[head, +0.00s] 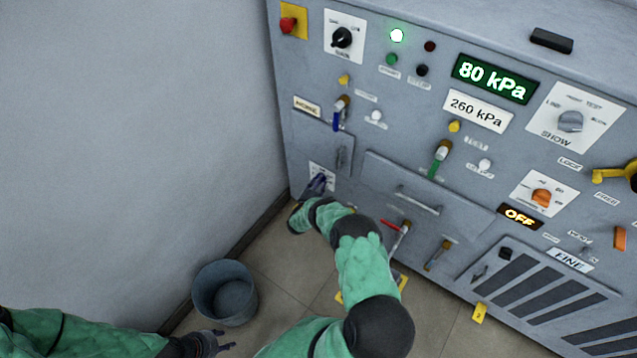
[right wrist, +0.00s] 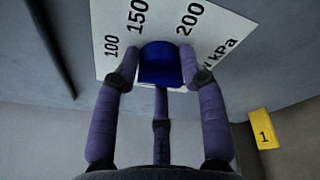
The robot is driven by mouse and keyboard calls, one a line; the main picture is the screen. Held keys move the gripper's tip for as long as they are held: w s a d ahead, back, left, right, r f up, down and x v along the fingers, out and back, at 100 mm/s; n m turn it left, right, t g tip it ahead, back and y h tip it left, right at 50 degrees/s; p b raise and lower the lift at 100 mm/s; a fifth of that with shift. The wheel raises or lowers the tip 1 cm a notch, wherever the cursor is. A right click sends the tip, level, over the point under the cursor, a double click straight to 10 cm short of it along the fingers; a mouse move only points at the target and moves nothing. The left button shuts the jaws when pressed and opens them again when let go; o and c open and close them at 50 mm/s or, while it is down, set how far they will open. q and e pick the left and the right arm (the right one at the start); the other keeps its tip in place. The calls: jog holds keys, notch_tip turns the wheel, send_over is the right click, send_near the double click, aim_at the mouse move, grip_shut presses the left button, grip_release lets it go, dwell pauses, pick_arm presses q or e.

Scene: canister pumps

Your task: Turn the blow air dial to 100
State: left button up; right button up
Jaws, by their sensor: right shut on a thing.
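A blue dial knob (right wrist: 163,64) sits on a white scale plate (right wrist: 112,68) in the right wrist view. The plate reads 100, 150 and 200 around the knob, and part of a label ending in "kPa" shows. My right gripper (right wrist: 163,85) has its fingers closed around the knob. No pointer mark is clear on the knob. In the head view my right gripper (head: 318,186) is at the small plate (head: 322,172) low on the panel's left side and hides the knob. My left gripper (head: 222,346) is low at the left, away from the panel; its finger opening is unclear.
A grey bucket (head: 224,292) stands on the floor by the wall. The panel carries a blue-handled valve (head: 337,117), a drawer handle (head: 418,200), a red-handled valve (head: 398,228) and an 80 kPa display (head: 492,79). A yellow tag (right wrist: 264,130) is right of the knob.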

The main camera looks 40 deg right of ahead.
jog(key=shift+d+m, duration=0.2)
jog(key=shift+m, duration=0.3)
jog(key=shift+s, duration=0.1)
jog(key=o, duration=1.1)
jog(key=shift+o, duration=0.2)
jog(key=f+v, duration=0.1)
jog(key=v, duration=1.1)
jog(key=shift+r, duration=0.35)
